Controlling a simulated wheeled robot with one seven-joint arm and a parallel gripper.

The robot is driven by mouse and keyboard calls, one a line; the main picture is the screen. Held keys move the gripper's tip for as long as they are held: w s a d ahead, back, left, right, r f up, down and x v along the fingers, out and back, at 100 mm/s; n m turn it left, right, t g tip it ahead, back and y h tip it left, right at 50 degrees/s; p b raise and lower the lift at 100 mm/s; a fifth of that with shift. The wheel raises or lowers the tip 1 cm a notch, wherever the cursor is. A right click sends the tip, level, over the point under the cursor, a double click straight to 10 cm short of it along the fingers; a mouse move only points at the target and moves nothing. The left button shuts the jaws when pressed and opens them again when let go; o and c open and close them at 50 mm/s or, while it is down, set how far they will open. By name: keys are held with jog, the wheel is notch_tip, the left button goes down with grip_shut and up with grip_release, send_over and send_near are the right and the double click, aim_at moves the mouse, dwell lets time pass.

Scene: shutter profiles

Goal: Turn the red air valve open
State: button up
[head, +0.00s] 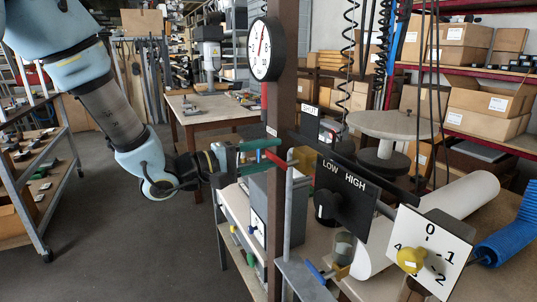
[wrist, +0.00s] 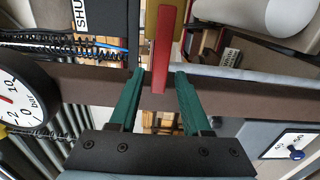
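The red valve lever (head: 275,159) is a flat bar beside the brown post in the head view, close to my gripper (head: 262,155). In the wrist view the red lever (wrist: 162,45) runs up and down the picture, and its lower end lies between the green fingertips of my gripper (wrist: 158,74). The fingers are apart, with a visible gap on each side of the lever. The valve body is not clearly visible. A white sign, apparently reading SHUT (head: 309,122), stands right of the post; it is partly cut off in the wrist view (wrist: 79,15).
The brown post (head: 283,60) carries a round gauge (head: 266,48). A black LOW/HIGH panel (head: 352,190) and a numbered white plate with a yellow knob (head: 410,260) stand to the right. A grey upright (head: 289,215) stands below the lever. Open floor (head: 120,245) lies at left.

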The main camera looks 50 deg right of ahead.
jog(key=b+v, duration=0.3)
jog(key=v, duration=0.7)
jog(key=shift+w+a+b, duration=0.15)
jog(key=shift+a+b, duration=0.15)
jog(key=shift+a, duration=0.1)
